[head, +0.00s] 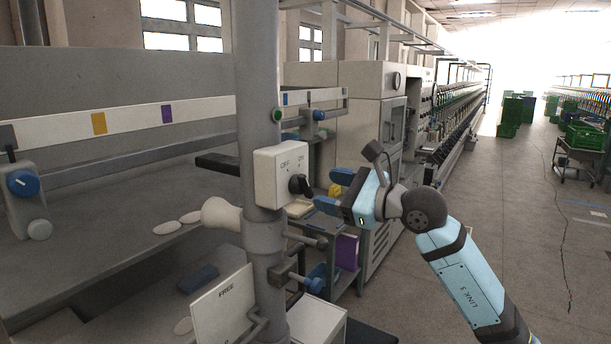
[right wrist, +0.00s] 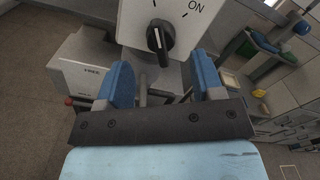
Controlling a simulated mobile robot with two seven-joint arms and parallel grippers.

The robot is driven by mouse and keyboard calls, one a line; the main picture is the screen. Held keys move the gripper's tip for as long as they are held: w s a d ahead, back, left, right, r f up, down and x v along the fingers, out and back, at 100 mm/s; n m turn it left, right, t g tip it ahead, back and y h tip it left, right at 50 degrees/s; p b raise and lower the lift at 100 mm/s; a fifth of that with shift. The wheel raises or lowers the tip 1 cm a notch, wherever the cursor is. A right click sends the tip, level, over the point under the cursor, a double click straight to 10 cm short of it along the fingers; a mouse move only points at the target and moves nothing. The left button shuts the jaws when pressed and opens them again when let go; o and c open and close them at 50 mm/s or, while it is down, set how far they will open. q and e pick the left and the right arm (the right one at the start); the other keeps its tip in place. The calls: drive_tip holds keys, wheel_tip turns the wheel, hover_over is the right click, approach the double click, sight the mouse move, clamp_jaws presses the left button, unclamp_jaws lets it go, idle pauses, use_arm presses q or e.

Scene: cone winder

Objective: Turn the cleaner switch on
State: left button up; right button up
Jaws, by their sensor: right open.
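The cleaner switch is a pale box (head: 280,176) clamped on a grey vertical post, with OFF at left and ON at right. Its black rotary knob (head: 300,185) sits on the lower right of the face. In the right wrist view the knob (right wrist: 160,38) is upright, with a white line on it; I cannot tell surely which mark it points to. My right gripper (head: 333,190) is open and empty, just right of the knob and apart from it. Its blue fingers (right wrist: 162,78) show either side below the knob. My left gripper is not in view.
A pale cone (head: 221,214) sticks out left of the post (head: 257,100). A blue-handled bracket (head: 316,277) is below. The grey floor (head: 520,220) at right is open.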

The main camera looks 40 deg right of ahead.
sight(309, 185)
drive_tip(key=p+x, duration=0.1)
drive_tip(key=x, duration=0.3)
drive_tip(key=shift+w+a+r, duration=0.1)
drive_tip(key=shift+w+r, duration=0.05)
drive_tip(key=shift+w, duration=0.05)
drive_tip(key=shift+w+a, duration=0.3)
drive_tip(key=shift+w, duration=0.35)
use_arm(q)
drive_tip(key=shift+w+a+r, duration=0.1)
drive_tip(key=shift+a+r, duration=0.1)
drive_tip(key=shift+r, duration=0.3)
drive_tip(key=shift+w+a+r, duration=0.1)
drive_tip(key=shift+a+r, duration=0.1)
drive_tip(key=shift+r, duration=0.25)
use_arm(e)
drive_tip(key=c, duration=0.9)
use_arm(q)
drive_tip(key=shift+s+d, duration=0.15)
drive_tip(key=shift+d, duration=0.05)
use_arm(e)
drive_tip(key=shift+o, duration=0.2)
